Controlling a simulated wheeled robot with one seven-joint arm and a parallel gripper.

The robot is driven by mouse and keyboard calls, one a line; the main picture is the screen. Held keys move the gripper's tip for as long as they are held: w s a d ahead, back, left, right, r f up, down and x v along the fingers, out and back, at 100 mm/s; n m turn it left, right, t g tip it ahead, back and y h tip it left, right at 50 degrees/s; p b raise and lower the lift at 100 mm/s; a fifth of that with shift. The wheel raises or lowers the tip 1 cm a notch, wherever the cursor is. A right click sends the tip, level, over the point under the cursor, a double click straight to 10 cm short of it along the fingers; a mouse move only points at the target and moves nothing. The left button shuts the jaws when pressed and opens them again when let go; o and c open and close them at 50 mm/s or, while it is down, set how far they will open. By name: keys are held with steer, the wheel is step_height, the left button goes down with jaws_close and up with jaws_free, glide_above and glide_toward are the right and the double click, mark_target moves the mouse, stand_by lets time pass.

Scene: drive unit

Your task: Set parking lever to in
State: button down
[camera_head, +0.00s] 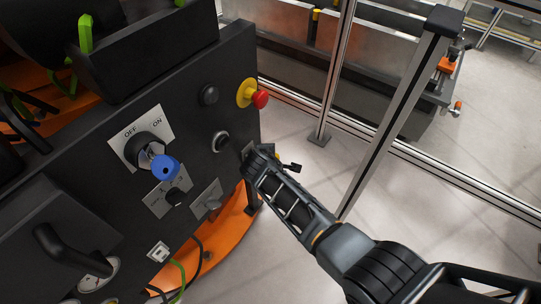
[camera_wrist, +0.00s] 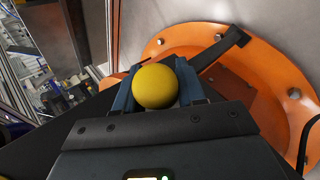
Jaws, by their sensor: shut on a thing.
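My gripper (camera_head: 257,160) is at the right edge of the dark control panel (camera_head: 218,70), below the red emergency button. In the wrist view my gripper (camera_wrist: 158,78) has its two fingers shut on a round yellow knob (camera_wrist: 155,88), one finger on each side. No lever shaft shows clearly, and I cannot read an in or out marking near the knob.
The panel carries an OFF/ON switch with a blue knob (camera_head: 165,167), a black button (camera_head: 209,95), a red button (camera_head: 260,99) on yellow, and small switches. An orange base (camera_head: 236,226) lies below. Metal fence posts (camera_head: 395,115) stand to the right.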

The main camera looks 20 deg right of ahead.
steer(key=shift+a+r, duration=0.1)
stand_by(0.5)
steer(key=c, duration=0.8)
jaws_free()
steer(key=shift+w, duration=0.1)
steer(key=shift+o, duration=0.2)
steer(key=p+v, duration=0.2)
steer(key=v, duration=0.5)
steer(key=shift+a+r, duration=0.2)
steer(key=shift+r, duration=0.15)
